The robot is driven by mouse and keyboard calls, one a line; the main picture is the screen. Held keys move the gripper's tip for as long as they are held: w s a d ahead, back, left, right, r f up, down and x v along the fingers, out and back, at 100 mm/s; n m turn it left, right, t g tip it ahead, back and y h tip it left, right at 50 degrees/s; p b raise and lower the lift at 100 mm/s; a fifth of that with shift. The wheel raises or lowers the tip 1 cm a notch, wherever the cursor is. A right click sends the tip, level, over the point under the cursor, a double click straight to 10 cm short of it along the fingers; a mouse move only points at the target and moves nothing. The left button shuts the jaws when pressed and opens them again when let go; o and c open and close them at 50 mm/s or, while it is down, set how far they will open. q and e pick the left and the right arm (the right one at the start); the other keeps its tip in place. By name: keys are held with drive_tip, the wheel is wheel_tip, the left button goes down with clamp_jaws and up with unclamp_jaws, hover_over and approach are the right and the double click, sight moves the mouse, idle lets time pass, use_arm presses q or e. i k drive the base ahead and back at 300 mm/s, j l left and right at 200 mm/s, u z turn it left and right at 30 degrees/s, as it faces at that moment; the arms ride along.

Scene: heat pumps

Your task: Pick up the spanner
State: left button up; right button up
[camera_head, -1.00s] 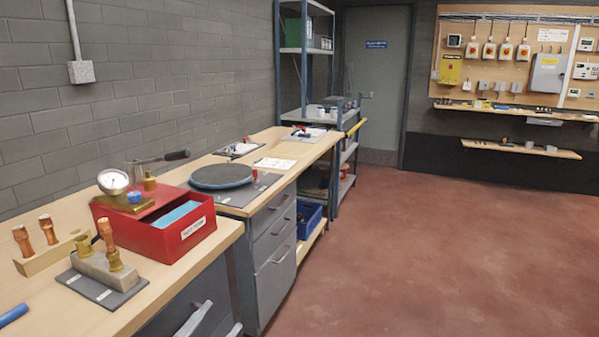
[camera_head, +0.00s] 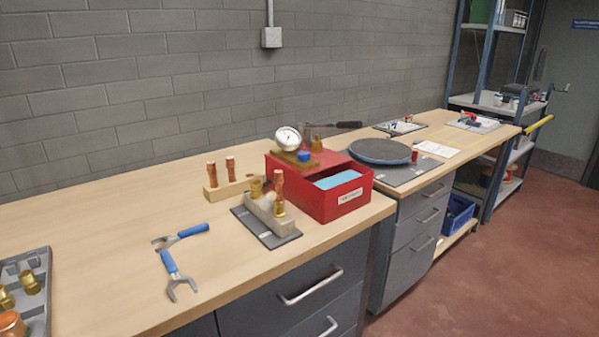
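Two blue-handled tools lie on the wooden workbench (camera_head: 90,245), left of the middle. The nearer one, a spanner (camera_head: 174,275), has a grey open jaw pointing to the bench's front edge. The farther one (camera_head: 182,236) has its blue handle to the right and its grey head to the left. The two lie close together, and I cannot tell for sure which is the task's spanner. Neither of my grippers shows in the head view.
A red box (camera_head: 345,200) with a gauge (camera_head: 288,139) on top stands right of the tools. A block with copper and brass fittings (camera_head: 268,216) stands before it. A grey tray of brass fittings (camera_head: 42,290) is at the left edge. Bench space around the tools is clear.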

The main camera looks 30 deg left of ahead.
sight(170, 241)
drive_tip(key=i+l, duration=0.3)
drive_tip(key=i, duration=0.15)
drive_tip(key=i+u, duration=0.1)
drive_tip(key=u, duration=1.1)
drive_tip(key=i+j+u, duration=0.1)
drive_tip(key=u, duration=0.25)
drive_tip(key=i+j+u, duration=0.1)
drive_tip(key=u, duration=0.25)
drive_tip(key=i+u, duration=0.35)
drive_tip(key=k, duration=0.1)
